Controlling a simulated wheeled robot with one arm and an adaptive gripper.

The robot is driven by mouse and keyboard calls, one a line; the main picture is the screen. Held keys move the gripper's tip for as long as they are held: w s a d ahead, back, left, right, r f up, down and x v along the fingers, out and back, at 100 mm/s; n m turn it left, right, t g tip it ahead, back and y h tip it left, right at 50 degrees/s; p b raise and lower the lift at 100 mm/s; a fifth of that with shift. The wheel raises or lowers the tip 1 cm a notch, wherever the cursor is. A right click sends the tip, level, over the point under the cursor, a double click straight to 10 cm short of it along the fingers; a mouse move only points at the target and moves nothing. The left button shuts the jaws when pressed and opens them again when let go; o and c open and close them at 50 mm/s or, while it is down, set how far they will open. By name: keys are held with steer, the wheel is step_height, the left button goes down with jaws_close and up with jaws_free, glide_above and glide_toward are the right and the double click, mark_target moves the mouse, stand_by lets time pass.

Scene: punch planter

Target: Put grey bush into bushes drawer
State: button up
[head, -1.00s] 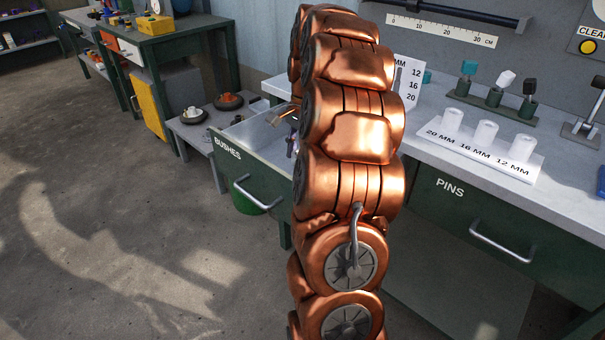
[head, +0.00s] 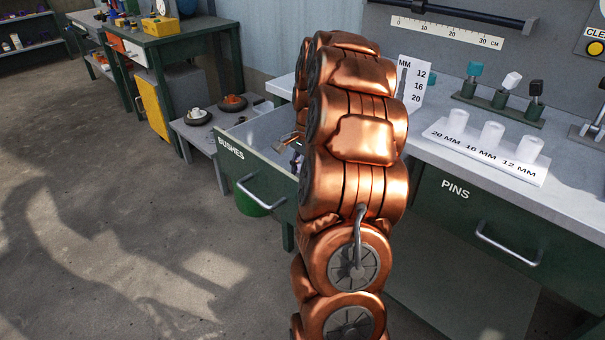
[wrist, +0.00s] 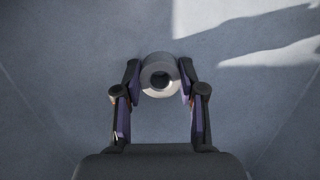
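The grey bush (wrist: 160,75), a short ring with a dark bore, sits between the two fingers of my gripper (wrist: 160,78) in the wrist view. Both fingers appear to press on its sides. The grey floor of the bushes drawer (wrist: 70,75) lies beneath it. I cannot tell whether the bush touches the floor. In the head view the open bushes drawer (head: 240,167) has a green front labelled BUSHES. My gripper (head: 288,143) is partly seen low at the drawer's opening. My copper arm hides the drawer's right part and the bush.
The closed pins drawer (head: 470,215) is on the right under the workbench. A white holder (head: 480,155) marked 20, 16 and 12 MM stands on the bench. A low grey table (head: 205,130) with two round items is behind the open drawer.

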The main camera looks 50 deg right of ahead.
steer(key=o, duration=0.4)
steer(key=r, duration=0.4)
steer(key=d+r+p, duration=0.1)
steer(key=r, duration=0.7)
steer(key=shift+d+r+p, duration=0.1)
steer(key=shift+d+p, duration=0.3)
